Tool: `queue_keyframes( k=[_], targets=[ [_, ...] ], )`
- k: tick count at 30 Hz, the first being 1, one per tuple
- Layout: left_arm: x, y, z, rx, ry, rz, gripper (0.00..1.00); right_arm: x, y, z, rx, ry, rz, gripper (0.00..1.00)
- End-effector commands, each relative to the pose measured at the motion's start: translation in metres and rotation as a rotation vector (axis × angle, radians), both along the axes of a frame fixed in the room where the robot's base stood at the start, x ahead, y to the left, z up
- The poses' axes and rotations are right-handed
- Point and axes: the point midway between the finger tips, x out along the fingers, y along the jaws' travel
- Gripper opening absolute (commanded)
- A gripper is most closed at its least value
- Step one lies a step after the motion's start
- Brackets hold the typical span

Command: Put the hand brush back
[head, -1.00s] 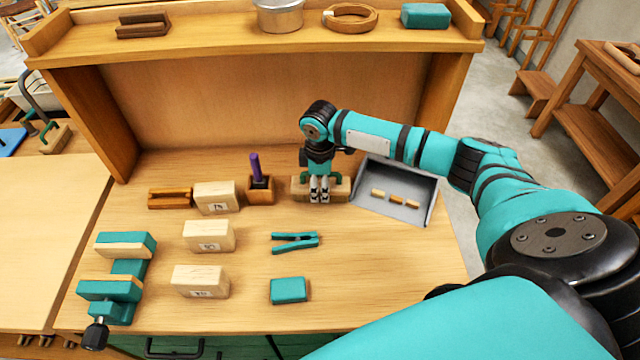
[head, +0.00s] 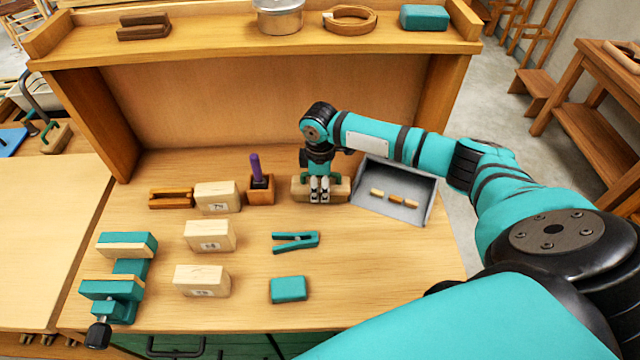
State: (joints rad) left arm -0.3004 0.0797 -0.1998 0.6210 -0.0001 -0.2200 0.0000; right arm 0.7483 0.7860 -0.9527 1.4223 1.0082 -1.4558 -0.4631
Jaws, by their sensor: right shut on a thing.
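My right gripper (head: 320,194) points straight down at the back of the bench and is shut. Between and behind its fingers is a long light-wood block with a teal handle, which looks like the hand brush (head: 339,190). The fingers hide its middle. It lies level at the bench top, and I cannot tell whether it touches the wood below. My left gripper is not in view.
A grey tray (head: 427,196) with several small wooden pieces stands close right. A wooden box (head: 262,196) with a purple-handled tool stands close left. Wooden blocks (head: 217,197), a teal clamp (head: 296,241) and a teal block (head: 288,289) lie around. A shelf (head: 250,50) rises behind.

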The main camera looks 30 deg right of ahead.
Motion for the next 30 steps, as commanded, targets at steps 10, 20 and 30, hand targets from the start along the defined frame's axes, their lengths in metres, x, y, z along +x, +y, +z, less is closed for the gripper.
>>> queue_keyframes(
  k=[10, 20, 30],
  targets=[
    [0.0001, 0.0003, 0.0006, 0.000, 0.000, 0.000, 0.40, 0.0001, 0.0005, -0.0042, 0.001, -0.001, 0.000, 0.05],
    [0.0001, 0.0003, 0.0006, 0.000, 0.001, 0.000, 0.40, 0.0002, 0.0004, -0.0052, 0.001, -0.001, 0.001, 0.75],
    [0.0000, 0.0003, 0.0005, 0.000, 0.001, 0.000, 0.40, -0.0001, 0.0002, -0.0056, 0.000, 0.000, 0.000, 0.91]
  ],
)
